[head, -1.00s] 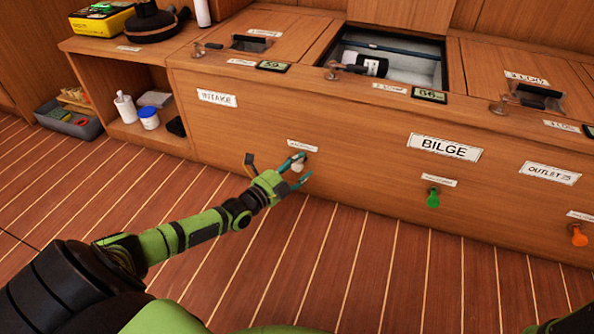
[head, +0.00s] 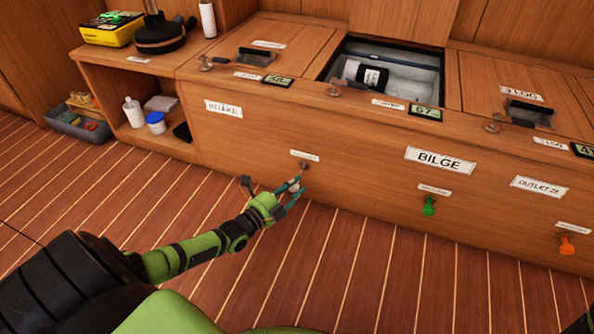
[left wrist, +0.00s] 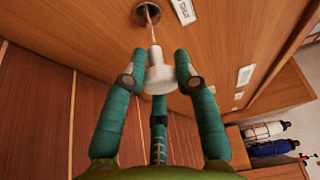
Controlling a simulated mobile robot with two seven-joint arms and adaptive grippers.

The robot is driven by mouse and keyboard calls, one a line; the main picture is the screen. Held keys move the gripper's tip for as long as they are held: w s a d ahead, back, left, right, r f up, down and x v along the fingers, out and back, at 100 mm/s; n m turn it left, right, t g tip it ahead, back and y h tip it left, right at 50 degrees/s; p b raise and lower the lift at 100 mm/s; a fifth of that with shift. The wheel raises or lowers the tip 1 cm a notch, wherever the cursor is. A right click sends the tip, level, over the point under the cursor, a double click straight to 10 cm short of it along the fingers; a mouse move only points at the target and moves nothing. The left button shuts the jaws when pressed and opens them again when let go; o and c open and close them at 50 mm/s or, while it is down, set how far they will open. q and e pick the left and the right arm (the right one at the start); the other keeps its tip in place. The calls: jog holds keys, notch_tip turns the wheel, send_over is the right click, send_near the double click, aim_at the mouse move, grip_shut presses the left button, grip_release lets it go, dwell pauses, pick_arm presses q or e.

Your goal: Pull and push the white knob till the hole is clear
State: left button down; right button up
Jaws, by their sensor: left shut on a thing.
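The white knob (head: 293,187) is out from the front panel of the wooden bench, below and left of a dark round hole (head: 304,166). In the left wrist view the knob (left wrist: 158,76) hangs on a thin pale line (left wrist: 150,24) that runs into the hole (left wrist: 147,12). The line fills only part of the opening; the inside is dark. My left gripper (head: 290,193) is shut on the knob, with teal fingers on both sides of it.
A green knob (head: 429,206) and an orange knob (head: 567,244) sit on the same panel under labels. The bench top has an open hatch (head: 388,72) and a small display (head: 425,113). A grey bin (head: 75,122) stands on the floor at left.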

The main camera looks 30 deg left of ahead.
pick_arm(q)
jog(key=shift+s+d, duration=0.2)
jog(key=shift+s, duration=0.05)
jog(key=c, duration=0.9)
grip_release()
jog(key=shift+c, duration=0.2)
jog(key=shift+s+a, duration=0.1)
jog(key=shift+s+f, duration=0.1)
jog(key=shift+s, duration=0.25)
jog(key=s+a, duration=0.1)
jog(key=s, duration=1)
jog(key=shift+a, duration=0.4)
